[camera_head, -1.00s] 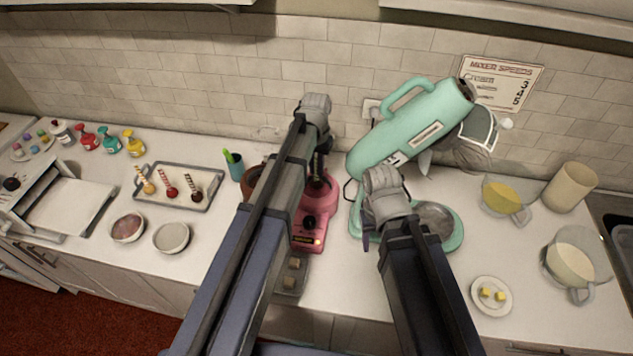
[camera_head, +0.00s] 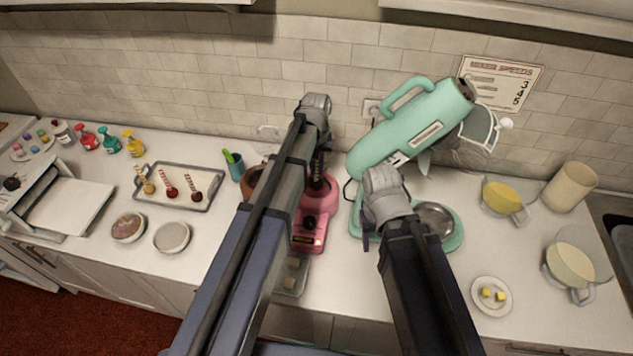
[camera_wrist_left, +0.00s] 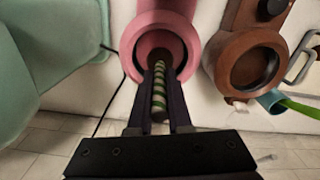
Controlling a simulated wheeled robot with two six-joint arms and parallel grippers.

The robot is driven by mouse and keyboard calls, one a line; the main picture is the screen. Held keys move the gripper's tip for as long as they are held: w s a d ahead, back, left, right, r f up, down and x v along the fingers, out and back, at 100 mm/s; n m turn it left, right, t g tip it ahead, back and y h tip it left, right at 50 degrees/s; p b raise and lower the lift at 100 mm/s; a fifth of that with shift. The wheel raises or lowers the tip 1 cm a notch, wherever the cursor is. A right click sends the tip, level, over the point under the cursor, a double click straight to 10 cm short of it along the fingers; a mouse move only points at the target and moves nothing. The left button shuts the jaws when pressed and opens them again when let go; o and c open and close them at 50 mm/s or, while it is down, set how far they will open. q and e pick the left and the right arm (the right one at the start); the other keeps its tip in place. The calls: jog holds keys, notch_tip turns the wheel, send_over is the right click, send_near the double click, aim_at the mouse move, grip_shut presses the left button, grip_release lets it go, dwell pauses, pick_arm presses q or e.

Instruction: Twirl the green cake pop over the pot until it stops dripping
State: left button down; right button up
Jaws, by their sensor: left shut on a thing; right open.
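The green-and-white striped stick of the cake pop (camera_wrist_left: 159,95) is held between the fingers of my left gripper (camera_wrist_left: 158,78) in the left wrist view. The stick points into the round opening of the pink pot (camera_wrist_left: 160,24). The cake end of the pop is not visible, so I cannot tell whether it drips. In the head view the pink pot (camera_head: 308,228) stands on the counter, partly behind my left arm, with my left gripper (camera_head: 318,168) above it. My right gripper (camera_head: 367,238) is open and empty in front of the mint mixer.
The mint stand mixer (camera_head: 420,130) stands right of the pink pot. A brown pot (camera_wrist_left: 238,72) is beside it. A tray (camera_head: 150,201) with three finished pops and two bowls lie to the left. A plate (camera_head: 491,311) and jugs stand at the right.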

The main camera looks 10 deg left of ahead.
dwell(0.3)
pick_arm(q)
notch_tip(320, 180, up, 5)
jog(key=p, duration=0.5)
jog(key=shift+f, duration=0.1)
dwell(0.3)
